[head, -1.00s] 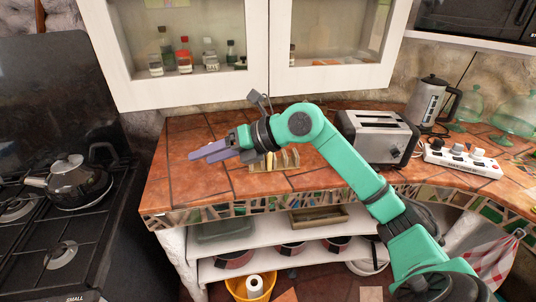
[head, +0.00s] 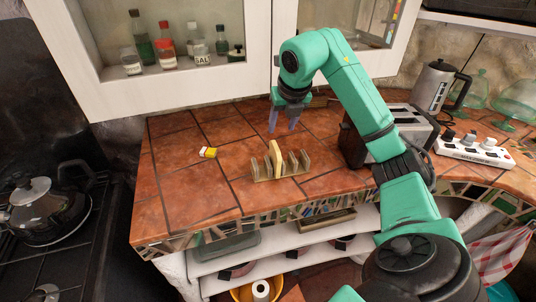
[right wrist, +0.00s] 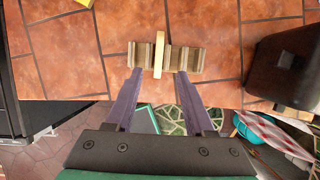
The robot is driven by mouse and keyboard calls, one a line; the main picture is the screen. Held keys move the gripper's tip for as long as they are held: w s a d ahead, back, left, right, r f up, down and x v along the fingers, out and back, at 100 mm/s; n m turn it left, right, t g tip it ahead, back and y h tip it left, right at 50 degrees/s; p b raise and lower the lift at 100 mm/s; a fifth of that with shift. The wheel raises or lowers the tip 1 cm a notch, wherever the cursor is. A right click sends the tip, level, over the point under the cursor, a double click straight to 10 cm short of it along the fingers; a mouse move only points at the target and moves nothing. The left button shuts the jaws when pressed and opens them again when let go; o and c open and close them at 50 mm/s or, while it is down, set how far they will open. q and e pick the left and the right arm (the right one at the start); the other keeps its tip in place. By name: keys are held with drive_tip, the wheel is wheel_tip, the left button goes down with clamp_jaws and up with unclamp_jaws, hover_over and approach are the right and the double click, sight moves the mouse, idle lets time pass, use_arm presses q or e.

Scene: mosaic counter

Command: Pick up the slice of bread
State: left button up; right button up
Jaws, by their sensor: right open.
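The slice of bread (head: 276,154) stands upright in a toast rack (head: 296,166) on the tiled counter. In the right wrist view the slice (right wrist: 159,52) shows edge-on, crossing the middle of the rack (right wrist: 190,60). My right gripper (head: 284,124) points down behind the rack in the head view, open and empty. In the right wrist view its fingertips (right wrist: 159,77) appear on either side of the slice's line, apart from it. My left gripper is not in view.
A toaster (head: 358,144) stands to the right of the rack, partly hidden by my right arm. A small yellow box (head: 208,152) lies to the left. A kettle (head: 434,86) and power strip (head: 474,150) are farther right. The counter left of the rack is mostly clear.

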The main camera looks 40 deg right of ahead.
drive_tip(key=p, duration=0.1)
hover_over(276, 147)
drive_tip(key=s, duration=0.3)
wheel_tip(276, 147, down, 5)
drive_tip(key=p+x, duration=0.1)
drive_tip(key=x, duration=0.2)
drive_tip(key=w+p+x, duration=0.1)
drive_tip(key=x, duration=0.1)
drive_tip(key=shift+w+a+f+p, duration=0.1)
drive_tip(key=shift+w+a+p, duration=0.05)
drive_tip(key=shift+a+p, duration=0.2)
drive_tip(key=shift+f, duration=0.2)
drive_tip(key=shift+d, duration=0.1)
drive_tip(key=shift+c, duration=0.6)
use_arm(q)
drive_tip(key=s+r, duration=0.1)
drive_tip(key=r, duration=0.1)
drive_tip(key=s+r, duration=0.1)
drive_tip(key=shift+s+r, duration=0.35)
use_arm(e)
clamp_jaws()
